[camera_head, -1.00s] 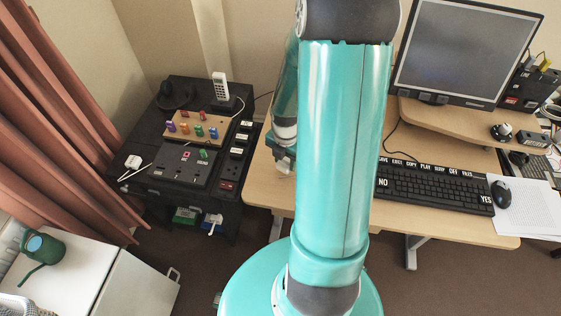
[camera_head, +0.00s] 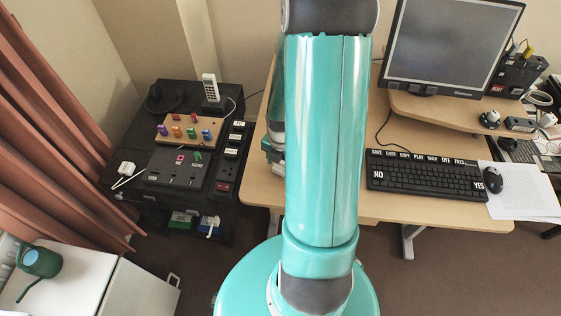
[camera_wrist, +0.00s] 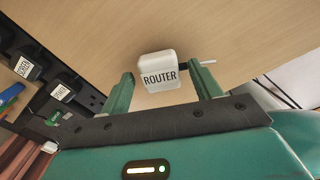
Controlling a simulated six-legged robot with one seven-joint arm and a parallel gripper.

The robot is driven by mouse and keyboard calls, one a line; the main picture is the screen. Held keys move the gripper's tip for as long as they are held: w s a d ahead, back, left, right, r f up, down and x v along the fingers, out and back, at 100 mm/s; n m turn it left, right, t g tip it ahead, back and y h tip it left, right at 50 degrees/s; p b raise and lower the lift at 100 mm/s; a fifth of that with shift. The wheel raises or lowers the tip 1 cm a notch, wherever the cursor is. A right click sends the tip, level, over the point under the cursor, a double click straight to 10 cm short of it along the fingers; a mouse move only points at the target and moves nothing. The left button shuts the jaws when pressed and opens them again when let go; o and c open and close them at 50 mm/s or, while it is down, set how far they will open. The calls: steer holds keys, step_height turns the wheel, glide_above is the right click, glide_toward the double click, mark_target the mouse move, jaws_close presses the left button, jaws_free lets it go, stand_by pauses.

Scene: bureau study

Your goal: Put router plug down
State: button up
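The router plug (camera_wrist: 158,72) is a white block with a black-on-white ROUTER label and a short pale cable stub on its right. In the wrist view it is between the two green fingers of my gripper (camera_wrist: 165,88), over the wooden desk top. A narrow gap shows on its left and a wider one on its right, so the fingers look open around it. I cannot tell whether it rests on the desk.
The desk (camera_head: 330,190) holds a keyboard (camera_head: 425,176), mouse (camera_head: 493,179) and monitor (camera_head: 455,45). A black cabinet (camera_head: 140,205) at left carries a wooden block with coloured plugs (camera_head: 190,131), a phone (camera_head: 210,88) and a white plug (camera_head: 126,168).

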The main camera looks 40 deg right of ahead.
mark_target(281, 165)
step_height(281, 165, up, 12)
steer(key=s+a+r+m+t, duration=0.2)
steer(key=a+r+m, duration=0.8)
steer(key=a, duration=0.1)
steer(key=s+a+r+m+t, duration=0.2)
steer(key=a+r+m+t, duration=0.1)
steer(key=a+r+m, duration=0.8)
steer(key=shift+s+a+t, duration=0.2)
steer(key=shift+a+t, duration=0.1)
steer(key=shift+a, duration=0.2)
steer(key=c, duration=0.6)
steer(key=shift+d, duration=0.1)
